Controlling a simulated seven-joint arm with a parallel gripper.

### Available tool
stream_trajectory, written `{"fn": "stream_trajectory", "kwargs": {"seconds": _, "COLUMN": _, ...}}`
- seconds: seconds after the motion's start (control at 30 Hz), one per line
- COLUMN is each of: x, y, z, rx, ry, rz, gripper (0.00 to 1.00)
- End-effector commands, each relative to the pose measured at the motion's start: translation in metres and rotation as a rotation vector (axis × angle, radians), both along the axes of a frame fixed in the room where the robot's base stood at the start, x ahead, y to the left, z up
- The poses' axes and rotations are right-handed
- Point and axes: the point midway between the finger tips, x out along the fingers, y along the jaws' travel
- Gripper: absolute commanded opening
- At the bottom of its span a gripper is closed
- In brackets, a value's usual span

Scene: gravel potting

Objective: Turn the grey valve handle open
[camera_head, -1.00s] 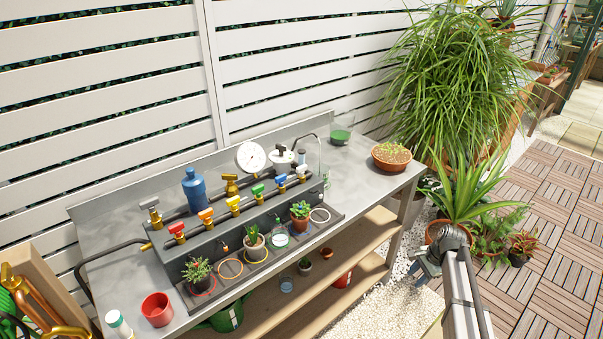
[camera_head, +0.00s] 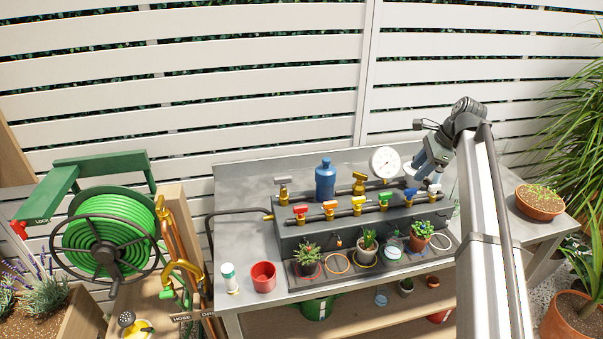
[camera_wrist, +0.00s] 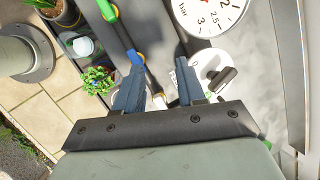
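The grey valve handle (camera_head: 281,180) sits on a brass valve at the left end of the pipework on the bench, left of the blue bottle. It is not seen in the wrist view. My gripper (camera_head: 420,170) is above the right end of the valve row, well to the right of the grey handle and right of the pressure gauge. In the wrist view my gripper (camera_wrist: 159,68) has its two fingers apart with nothing gripped between them. A blue handle (camera_wrist: 135,58) and a white round fitting with a dark knob (camera_wrist: 208,66) lie beneath the fingers.
A row of coloured valves, including a red handle (camera_head: 300,209), runs along the front pipe. The blue bottle (camera_head: 325,180) and pressure gauge (camera_head: 385,162) stand behind it. Small potted plants line the front tray. A red cup (camera_head: 263,277) is at front left. A hose reel (camera_head: 105,243) stands farther left.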

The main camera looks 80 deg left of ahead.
Motion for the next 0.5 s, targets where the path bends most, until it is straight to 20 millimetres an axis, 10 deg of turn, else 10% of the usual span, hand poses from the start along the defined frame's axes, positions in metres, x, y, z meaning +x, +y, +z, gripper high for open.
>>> {"fn": "stream_trajectory", "kwargs": {"seconds": 0.5, "x": -0.272, "y": 0.076, "z": 0.095, "rx": -0.162, "ry": 0.065, "rz": 0.260, "gripper": 0.39}}
